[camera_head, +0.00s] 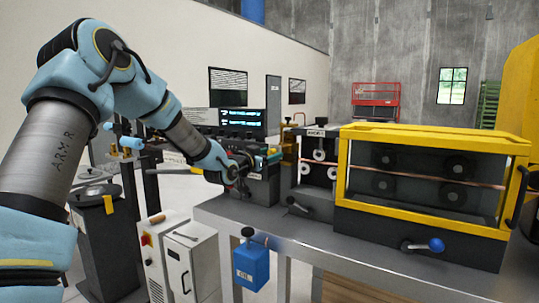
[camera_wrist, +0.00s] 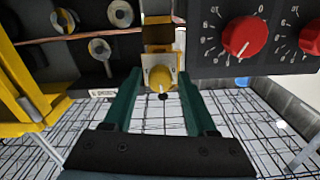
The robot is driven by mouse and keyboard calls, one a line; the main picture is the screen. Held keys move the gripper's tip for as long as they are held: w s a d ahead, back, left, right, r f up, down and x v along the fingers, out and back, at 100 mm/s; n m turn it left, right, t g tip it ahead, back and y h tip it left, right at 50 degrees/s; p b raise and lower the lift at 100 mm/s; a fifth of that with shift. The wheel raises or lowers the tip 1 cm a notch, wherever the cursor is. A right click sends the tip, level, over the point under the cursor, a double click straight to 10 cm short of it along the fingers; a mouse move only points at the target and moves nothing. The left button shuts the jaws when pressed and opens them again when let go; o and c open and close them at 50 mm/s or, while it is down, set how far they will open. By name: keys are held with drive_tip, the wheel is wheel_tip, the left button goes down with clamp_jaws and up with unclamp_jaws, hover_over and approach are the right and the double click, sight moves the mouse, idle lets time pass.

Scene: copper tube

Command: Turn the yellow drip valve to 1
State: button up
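The yellow drip valve (camera_wrist: 162,78) shows in the wrist view as a small round yellow knob on a pale plate, below a yellow block. My gripper (camera_wrist: 159,76) has its two green fingers apart, one on each side of the knob, with a gap visible on both sides. Nothing is held. I cannot read any number at the valve. In the head view my gripper (camera_head: 243,178) is at the dark machine left of the rollers; its fingers are hard to make out and I cannot pick out the valve there.
A dark panel with red dials (camera_wrist: 244,37) is close at right in the wrist view. Rollers (camera_wrist: 65,20) and a yellow frame (camera_wrist: 25,100) are at left. In the head view, a copper tube (camera_head: 400,177) runs through the yellow-framed guard (camera_head: 430,135). A blue box (camera_head: 252,265) hangs at the bench front.

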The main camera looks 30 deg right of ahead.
clamp_jaws()
idle(0.3)
drive_tip(key=n+b, duration=0.2)
drive_tip(key=n, duration=0.2)
drive_tip(key=shift+n, duration=0.4)
drive_tip(key=shift+o, duration=0.8)
unclamp_jaws()
drive_tip(key=b+v, duration=0.3)
drive_tip(key=v, duration=0.8)
drive_tip(key=shift+b, duration=0.3)
